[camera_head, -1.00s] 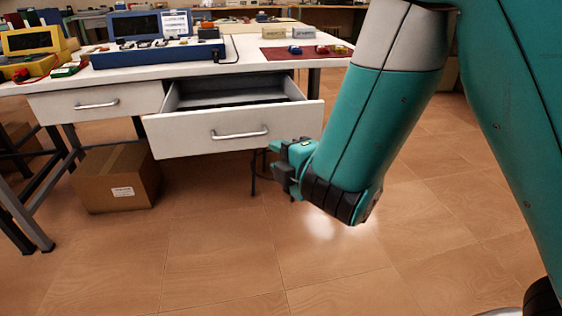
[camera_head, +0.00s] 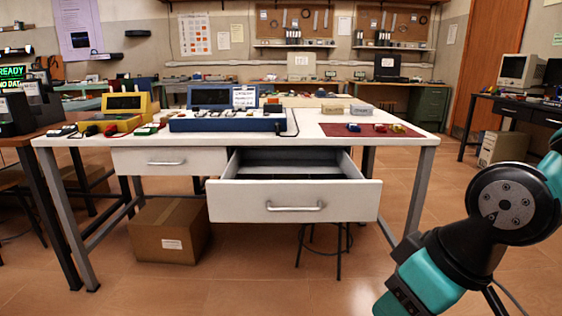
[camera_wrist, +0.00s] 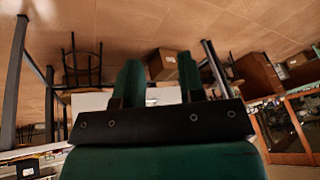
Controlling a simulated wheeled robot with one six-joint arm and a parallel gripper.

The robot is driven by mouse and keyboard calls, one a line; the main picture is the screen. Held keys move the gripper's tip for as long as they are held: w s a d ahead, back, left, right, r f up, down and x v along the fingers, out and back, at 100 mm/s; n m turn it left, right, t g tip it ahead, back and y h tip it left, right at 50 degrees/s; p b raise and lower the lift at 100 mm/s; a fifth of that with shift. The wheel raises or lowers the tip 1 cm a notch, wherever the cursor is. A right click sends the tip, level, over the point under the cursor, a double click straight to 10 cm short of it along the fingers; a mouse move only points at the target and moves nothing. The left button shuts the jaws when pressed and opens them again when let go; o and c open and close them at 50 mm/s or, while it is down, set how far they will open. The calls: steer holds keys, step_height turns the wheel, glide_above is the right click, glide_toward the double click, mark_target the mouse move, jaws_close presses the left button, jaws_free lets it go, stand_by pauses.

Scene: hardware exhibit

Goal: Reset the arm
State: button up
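My arm (camera_head: 440,262) is at the lower right of the head view, right of the open white drawer (camera_head: 295,201) and apart from it. My gripper is outside the head view. In the wrist view my gripper (camera_wrist: 159,78) shows two green fingers standing apart with nothing held between them. The wrist picture appears upside down, with the floor at its top. The drawer is pulled out of the white worktable (camera_head: 345,128); its inside looks dark and mostly empty.
A closed drawer (camera_head: 168,161) is left of the open one. A cardboard box (camera_head: 170,232) and a stool (camera_head: 325,250) stand under the table. A blue instrument (camera_head: 228,121), a yellow instrument (camera_head: 118,113) and a red mat (camera_head: 372,130) are on top. Floor in front is clear.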

steer(key=s+r+g, duration=0.2)
steer(key=s+r, duration=0.1)
steer(key=s, duration=0.3)
step_height(320, 180, up, 29)
steer(key=p, duration=2.9)
steer(key=shift+d+p, duration=0.2)
steer(key=shift+p, duration=0.1)
